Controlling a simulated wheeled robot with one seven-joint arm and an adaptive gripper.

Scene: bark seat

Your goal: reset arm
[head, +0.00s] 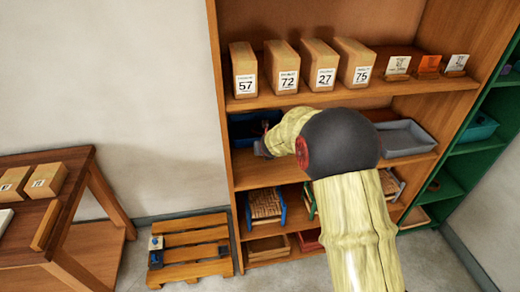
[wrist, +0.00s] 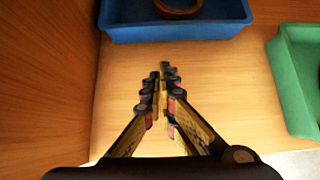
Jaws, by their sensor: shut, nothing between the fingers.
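My arm reaches into the middle shelf of the wooden bookcase in the head view. My gripper (wrist: 160,76) is shut and empty in the wrist view, its fingertips together over bare shelf board (wrist: 112,85). In the head view my gripper (head: 264,140) is small and partly hidden by my arm, in front of a blue tray (head: 238,134). The blue tray (wrist: 180,30) lies just beyond the fingertips in the wrist view, with a brown ring (wrist: 178,10) in it. The fingertips look apart from the tray.
A green tray (wrist: 296,85) stands right of my gripper, and a wooden side wall (wrist: 45,80) is at left. Numbered boxes (head: 286,68) stand on the shelf above. A grey tray (head: 404,138) is right of my arm. A pallet (head: 192,247) and table (head: 75,195) are at left.

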